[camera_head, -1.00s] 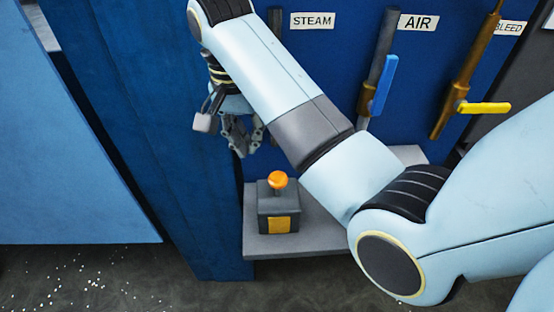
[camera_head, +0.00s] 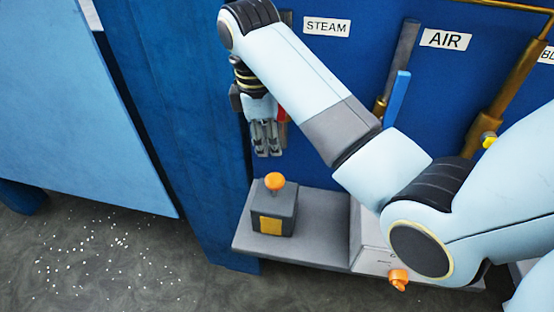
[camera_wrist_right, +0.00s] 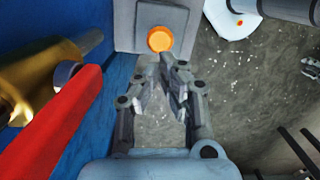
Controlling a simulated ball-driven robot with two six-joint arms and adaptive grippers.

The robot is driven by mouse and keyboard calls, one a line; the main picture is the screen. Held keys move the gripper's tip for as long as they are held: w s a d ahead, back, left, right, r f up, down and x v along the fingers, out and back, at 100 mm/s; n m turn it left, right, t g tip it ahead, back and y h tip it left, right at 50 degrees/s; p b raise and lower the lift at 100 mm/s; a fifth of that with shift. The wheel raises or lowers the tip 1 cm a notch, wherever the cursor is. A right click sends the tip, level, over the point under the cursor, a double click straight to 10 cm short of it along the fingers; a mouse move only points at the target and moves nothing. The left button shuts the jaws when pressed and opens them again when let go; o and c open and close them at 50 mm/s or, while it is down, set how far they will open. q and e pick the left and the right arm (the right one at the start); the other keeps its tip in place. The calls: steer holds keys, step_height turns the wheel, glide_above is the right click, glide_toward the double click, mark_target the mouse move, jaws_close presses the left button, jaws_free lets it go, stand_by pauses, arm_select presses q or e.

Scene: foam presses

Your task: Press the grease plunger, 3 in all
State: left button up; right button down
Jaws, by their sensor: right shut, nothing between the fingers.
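The grease plunger (camera_head: 274,208) looks to be the dark grey block with a yellow label and a round orange knob (camera_head: 275,181) on top. Its knob shows just beyond the fingertips in the right wrist view (camera_wrist_right: 160,39). My right gripper (camera_head: 267,152) points down, shut and empty, and appears just above the knob in the head view. A gap shows between its fingertips and the knob there. The right gripper's fingertips (camera_wrist_right: 172,62) are together in the wrist view.
The plunger stands on a grey shelf (camera_head: 322,215) on the blue press. A pale box (camera_head: 368,236) with an orange knob (camera_head: 398,279) is to its right, partly behind my arm. A red lever (camera_wrist_right: 55,125) is close beside the gripper. Blue AIR lever (camera_head: 398,97) stands farther right.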

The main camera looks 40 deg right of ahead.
mark_target(273, 178)
steer(key=shift+w+a+f, duration=0.1)
steer(key=shift+w+a, duration=0.1)
steer(key=shift+a, duration=0.05)
steer(key=shift+s+d+f, duration=0.1)
steer(key=shift+f, duration=0.1)
step_height(273, 178, down, 5)
steer(key=shift+s+d+r, duration=0.1)
steer(key=shift+s+d, duration=0.05)
steer(key=shift+d+f, duration=0.1)
steer(key=shift+f, duration=0.55)
arm_select(q)
steer(key=shift+w+a, duration=0.25)
steer(key=shift+w, duration=0.45)
arm_select(e)
steer(key=shift+f, duration=0.15)
steer(key=shift+f, duration=0.1)
